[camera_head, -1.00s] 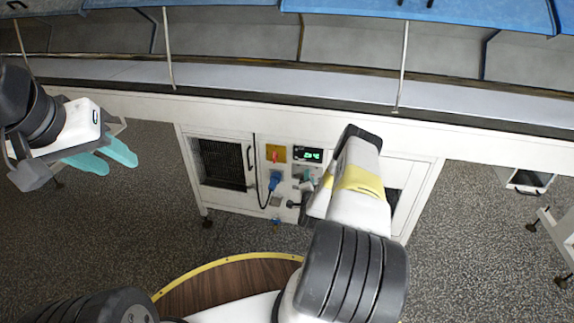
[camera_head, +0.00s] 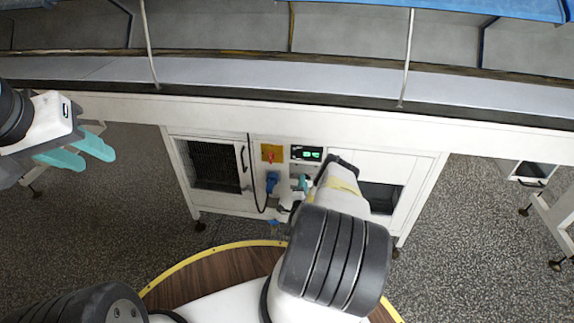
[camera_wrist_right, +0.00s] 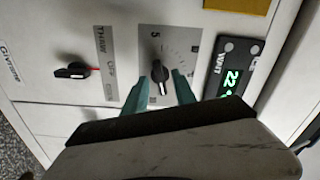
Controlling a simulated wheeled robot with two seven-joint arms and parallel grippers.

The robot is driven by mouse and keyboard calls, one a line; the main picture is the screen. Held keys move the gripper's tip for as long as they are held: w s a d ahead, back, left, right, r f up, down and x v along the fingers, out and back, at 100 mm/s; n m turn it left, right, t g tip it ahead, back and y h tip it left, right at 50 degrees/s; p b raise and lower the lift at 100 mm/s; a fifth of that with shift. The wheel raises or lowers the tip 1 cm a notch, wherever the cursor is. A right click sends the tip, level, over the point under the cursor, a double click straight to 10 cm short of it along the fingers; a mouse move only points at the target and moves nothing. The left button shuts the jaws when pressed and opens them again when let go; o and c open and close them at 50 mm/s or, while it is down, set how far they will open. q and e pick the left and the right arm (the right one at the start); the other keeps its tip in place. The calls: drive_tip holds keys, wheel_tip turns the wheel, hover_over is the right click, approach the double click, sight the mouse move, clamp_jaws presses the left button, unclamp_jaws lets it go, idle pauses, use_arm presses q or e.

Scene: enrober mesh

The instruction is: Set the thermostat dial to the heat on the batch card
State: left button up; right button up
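The thermostat dial (camera_wrist_right: 160,74) is a black knob with a pale pointer on a grey scale plate (camera_wrist_right: 183,45) in the right wrist view. The teal fingers of my right gripper (camera_wrist_right: 159,83) are apart, one on each side of the knob. I cannot tell whether they touch it. In the head view, my right gripper (camera_head: 302,184) is at the cabinet front, partly hidden by my arm. A green display (camera_wrist_right: 232,80) beside the dial seems to start with 22. My left gripper (camera_head: 98,162) is open and empty at the far left. I cannot make out a batch card.
A second black knob (camera_wrist_right: 72,71) with a plate reading THAW is left of the dial. A yellow plate with a red switch (camera_head: 270,155), a blue plug (camera_head: 272,180) and a hanging black cable are on the white cabinet. The conveyor (camera_head: 220,98) runs above.

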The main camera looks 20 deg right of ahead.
drive_tip(key=shift+w+d, duration=0.15)
drive_tip(key=shift+w, duration=0.1)
clamp_jaws()
drive_tip(key=shift+n, duration=0.4)
drive_tip(key=shift+s+n, duration=0.1)
drive_tip(key=shift+n, duration=3.9)
